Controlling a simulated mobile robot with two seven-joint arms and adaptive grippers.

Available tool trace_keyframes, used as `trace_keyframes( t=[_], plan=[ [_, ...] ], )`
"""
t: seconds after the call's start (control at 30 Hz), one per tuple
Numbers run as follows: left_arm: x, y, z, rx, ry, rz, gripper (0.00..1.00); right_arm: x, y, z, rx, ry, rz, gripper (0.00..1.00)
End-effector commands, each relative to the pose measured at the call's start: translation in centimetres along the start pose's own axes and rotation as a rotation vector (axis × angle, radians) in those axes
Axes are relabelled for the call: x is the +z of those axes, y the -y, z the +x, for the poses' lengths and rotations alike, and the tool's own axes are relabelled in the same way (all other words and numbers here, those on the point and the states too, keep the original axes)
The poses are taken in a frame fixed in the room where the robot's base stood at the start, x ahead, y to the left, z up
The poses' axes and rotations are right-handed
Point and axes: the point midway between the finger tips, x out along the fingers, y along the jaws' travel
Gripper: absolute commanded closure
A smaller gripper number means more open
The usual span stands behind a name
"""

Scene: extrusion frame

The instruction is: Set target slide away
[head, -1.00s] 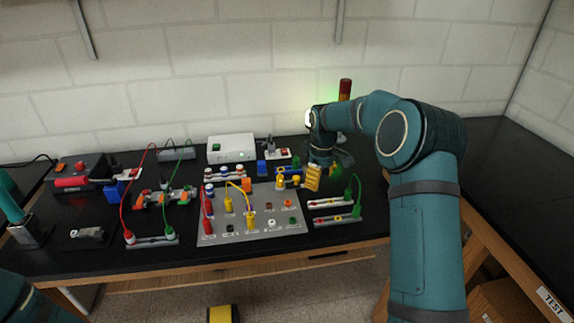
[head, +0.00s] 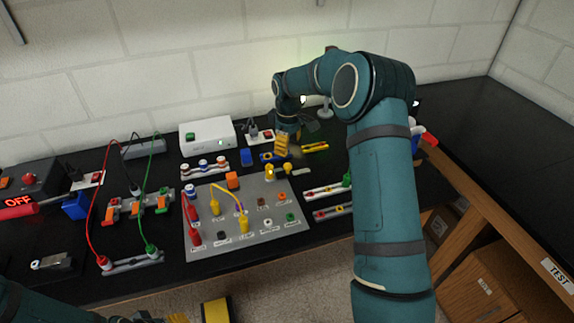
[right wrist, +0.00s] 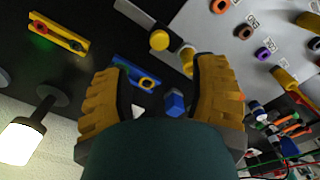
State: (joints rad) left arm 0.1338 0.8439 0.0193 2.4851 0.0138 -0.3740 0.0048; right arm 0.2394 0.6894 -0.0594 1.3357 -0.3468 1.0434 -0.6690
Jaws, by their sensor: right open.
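My right gripper (head: 287,146) is open at the back of the bench, behind the grey socket panel (head: 205,235). In the right wrist view its yellow fingers (right wrist: 157,98) stand apart with nothing held between them. Two small slide-like bars lie near it: a blue bar (head: 267,157), also in the right wrist view (right wrist: 137,73), and a yellow bar (head: 314,147), also in the right wrist view (right wrist: 58,34). I cannot tell which is the target slide. My left gripper (head: 165,319) shows only partly at the bottom edge; its opening is cut off.
Yellow plugs (head: 270,172) sit at the panel's back right corner. A white box (head: 206,134) and a blue block (head: 246,156) stand left of my right gripper. Red and green cables arch at the left.

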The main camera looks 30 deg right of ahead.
Motion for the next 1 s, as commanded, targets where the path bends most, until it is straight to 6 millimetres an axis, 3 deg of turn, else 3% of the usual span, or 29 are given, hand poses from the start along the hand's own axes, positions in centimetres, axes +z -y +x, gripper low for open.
trace_keyframes(
  t=[0.1,0.4,0.6,0.9,0.93,1.0],
  plan=[
    [0.0,0.1,0.2,0.0,0.0,0.0,0.53,0.1,0.0,2.7,-0.003,0.003,0.001,0.41],
    [0.0,0.1,0.4,-0.001,-0.001,0.0,0.53,0.0,0.1,7.5,-0.002,0.001,0.001,0.41],
    [0.0,0.1,0.5,-0.001,-0.001,0.0,0.53,0.0,0.0,8.8,-0.001,0.0,0.001,0.41],
    [0.0,0.1,0.5,-0.001,-0.001,0.0,0.53,0.0,0.0,8.9,0.0,0.0,0.001,0.41],
    [0.0,0.1,0.5,-0.001,-0.001,0.0,0.53,0.0,0.0,8.9,0.0,0.0,0.001,0.46],
    [0.0,0.1,0.5,-0.001,-0.001,0.0,0.53,0.0,0.0,8.9,0.0,0.0,0.001,0.7]
  ],
)
